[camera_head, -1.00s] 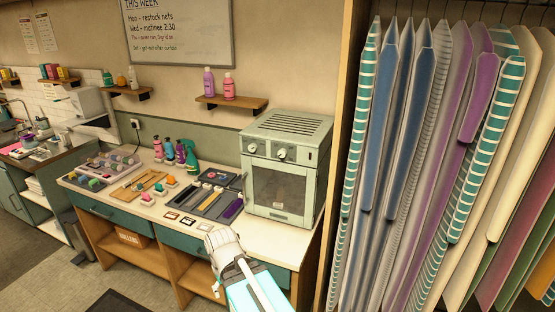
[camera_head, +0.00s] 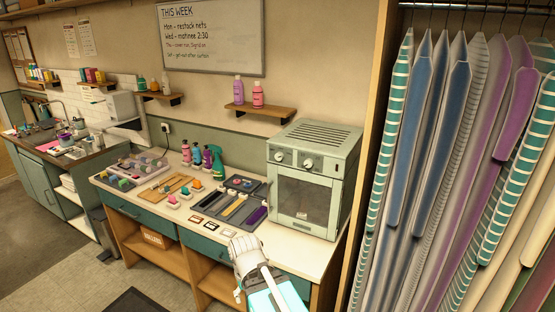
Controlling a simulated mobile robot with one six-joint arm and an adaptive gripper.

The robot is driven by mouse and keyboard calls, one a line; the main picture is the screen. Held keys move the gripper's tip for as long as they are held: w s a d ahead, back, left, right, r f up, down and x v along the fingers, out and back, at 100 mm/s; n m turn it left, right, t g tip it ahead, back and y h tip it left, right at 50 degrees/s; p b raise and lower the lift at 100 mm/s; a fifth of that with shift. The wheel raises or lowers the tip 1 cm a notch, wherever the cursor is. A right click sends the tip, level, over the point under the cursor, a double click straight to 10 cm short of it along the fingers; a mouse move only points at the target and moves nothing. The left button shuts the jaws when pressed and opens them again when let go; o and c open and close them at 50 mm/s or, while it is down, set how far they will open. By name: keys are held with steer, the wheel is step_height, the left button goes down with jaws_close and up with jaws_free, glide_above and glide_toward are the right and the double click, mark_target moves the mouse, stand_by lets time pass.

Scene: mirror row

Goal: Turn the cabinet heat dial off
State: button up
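The pale green heat cabinet (camera_head: 340,205) stands at the right end of the counter. It has a glass-fronted door (camera_head: 302,202), which looks closed. Two round knobs are on its upper front: a left dial (camera_head: 279,156) and a right dial (camera_head: 308,163). Their settings and labels are too small to read. My gripper (camera_head: 240,246) is at the counter's front edge, below and to the left of the cabinet, apart from both dials. Its fingers are too small and turned away to tell whether they are open.
The counter (camera_head: 272,243) holds a tray of tools (camera_head: 232,207), several bottles (camera_head: 207,160) and small framed cards (camera_head: 197,223). A wall shelf (camera_head: 259,112) is above. A rack of hanging garments (camera_head: 440,170) closes off the right side.

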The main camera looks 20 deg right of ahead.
steer(key=w+d+r+m+t+h, duration=0.2)
steer(key=w+d+m+h, duration=0.15)
steer(key=w+d, duration=0.4)
steer(key=m+t+h+p, duration=0.2)
steer(key=m+t+h, duration=0.2)
steer(key=t+h, duration=0.6)
glide_toward(278, 157)
steer(key=s+a+g, duration=0.1)
steer(key=s+a, duration=0.1)
steer(key=a, duration=0.2)
steer(key=shift+s+h, duration=0.15)
steer(key=shift+h, duration=0.1)
steer(key=shift+d, duration=0.15)
steer(key=x, duration=1.3)
steer(key=shift+w+d, duration=0.2)
steer(key=shift+w, duration=0.05)
